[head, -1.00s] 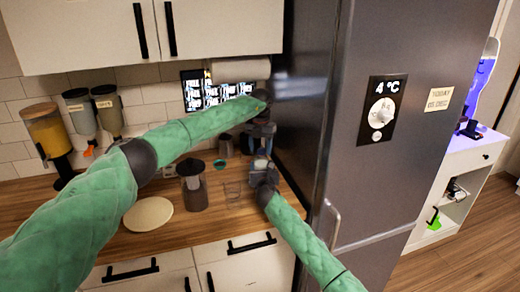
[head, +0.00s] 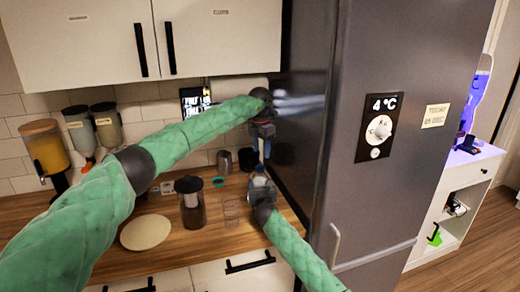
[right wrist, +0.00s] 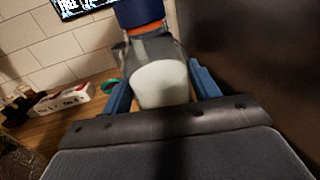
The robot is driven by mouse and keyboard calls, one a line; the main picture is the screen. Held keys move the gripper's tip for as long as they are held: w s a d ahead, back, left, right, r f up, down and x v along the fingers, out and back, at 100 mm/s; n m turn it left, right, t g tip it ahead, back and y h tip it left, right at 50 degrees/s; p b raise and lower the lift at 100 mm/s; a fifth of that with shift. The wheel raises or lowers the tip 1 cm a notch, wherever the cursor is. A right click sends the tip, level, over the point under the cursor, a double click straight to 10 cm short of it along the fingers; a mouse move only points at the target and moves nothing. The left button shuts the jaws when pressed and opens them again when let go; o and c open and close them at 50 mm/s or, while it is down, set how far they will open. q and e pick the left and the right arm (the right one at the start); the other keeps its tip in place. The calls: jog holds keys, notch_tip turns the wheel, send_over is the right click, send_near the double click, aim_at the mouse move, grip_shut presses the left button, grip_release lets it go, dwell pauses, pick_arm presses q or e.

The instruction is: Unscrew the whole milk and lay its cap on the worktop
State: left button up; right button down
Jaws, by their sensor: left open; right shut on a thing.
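The milk bottle (right wrist: 162,82) is clear with white milk inside and stands upright in the right wrist view. My right gripper (right wrist: 163,92) is shut on the bottle's body, one blue finger on each side. In the head view the right gripper (head: 262,190) holds the bottle (head: 259,172) at the worktop's right end, by the fridge.
The wooden worktop (head: 190,238) holds a round board (head: 146,232), a dark-lidded jar (head: 192,208), a clear glass (head: 231,212) and a dark cup (head: 248,159). The grey fridge (head: 385,60) closes off the right side. Dispensers (head: 47,147) stand at the left back.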

aim_at(260, 167)
pick_arm(q)
jog(key=m, duration=0.4)
jog(key=shift+a, duration=0.15)
jog(key=m, duration=0.4)
jog(key=shift+s+a+f+m, duration=0.1)
jog(key=shift+m, duration=0.2)
jog(key=shift+f, duration=3.95)
